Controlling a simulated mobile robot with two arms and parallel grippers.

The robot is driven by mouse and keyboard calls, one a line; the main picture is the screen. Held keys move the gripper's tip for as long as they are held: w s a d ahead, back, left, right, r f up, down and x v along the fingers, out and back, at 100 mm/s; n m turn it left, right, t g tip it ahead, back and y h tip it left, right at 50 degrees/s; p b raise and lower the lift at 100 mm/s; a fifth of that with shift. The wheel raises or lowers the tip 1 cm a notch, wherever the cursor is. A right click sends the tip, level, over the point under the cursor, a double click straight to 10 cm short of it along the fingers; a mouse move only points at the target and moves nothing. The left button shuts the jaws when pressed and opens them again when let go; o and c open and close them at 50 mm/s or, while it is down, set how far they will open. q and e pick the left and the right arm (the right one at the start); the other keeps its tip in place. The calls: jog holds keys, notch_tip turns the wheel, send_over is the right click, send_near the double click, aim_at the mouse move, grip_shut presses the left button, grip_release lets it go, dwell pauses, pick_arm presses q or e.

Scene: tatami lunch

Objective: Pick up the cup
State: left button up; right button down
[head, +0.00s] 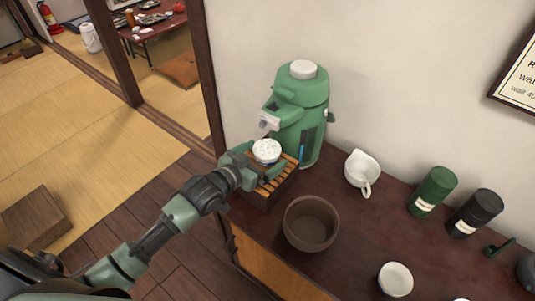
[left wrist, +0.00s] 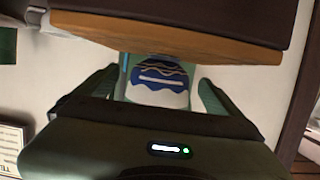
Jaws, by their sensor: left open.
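The cup (head: 266,151) is small and whitish in the head view, on a slatted wooden stand (head: 284,181) under the spout of a green dispenser (head: 301,118). In the left wrist view the cup (left wrist: 158,82) shows a dark blue band with wavy lines. My left gripper (head: 257,164) is open at the stand, with a finger on either side of the cup. In the left wrist view the left gripper (left wrist: 155,95) has the cup between its fingers, with gaps on both sides. My right gripper is out of view.
A brown bowl (head: 311,223) stands close to the stand on the dark counter (head: 352,218). A white spouted pitcher (head: 361,171), a green canister (head: 432,191), a black canister (head: 475,212) and a small white cup (head: 396,279) stand further right. The wall is close behind.

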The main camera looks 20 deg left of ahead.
aim_at(274, 148)
pick_arm(q)
jog(key=x, duration=0.4)
jog(key=shift+w+d+f, duration=0.1)
jog(key=shift+w, duration=0.15)
jog(key=c, duration=1.6)
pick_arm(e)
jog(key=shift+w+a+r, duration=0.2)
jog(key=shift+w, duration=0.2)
pick_arm(q)
jog(key=shift+r, duration=0.25)
jog(key=shift+r, duration=1.5)
jog(key=shift+s+a+b, duration=0.25)
jog(key=shift+s+a, duration=0.75)
jog(key=shift+s, duration=1.8)
jog(key=shift+s+a+b, duration=0.2)
jog(key=shift+s+a, duration=0.85)
jog(key=shift+s, duration=1.8)
jog(key=shift+s+a+b, duration=0.25)
jog(key=shift+s+a, duration=0.75)
jog(key=shift+s, duration=1.8)
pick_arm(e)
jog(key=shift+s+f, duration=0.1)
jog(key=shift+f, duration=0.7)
pick_arm(q)
jog(key=shift+r, duration=0.1)
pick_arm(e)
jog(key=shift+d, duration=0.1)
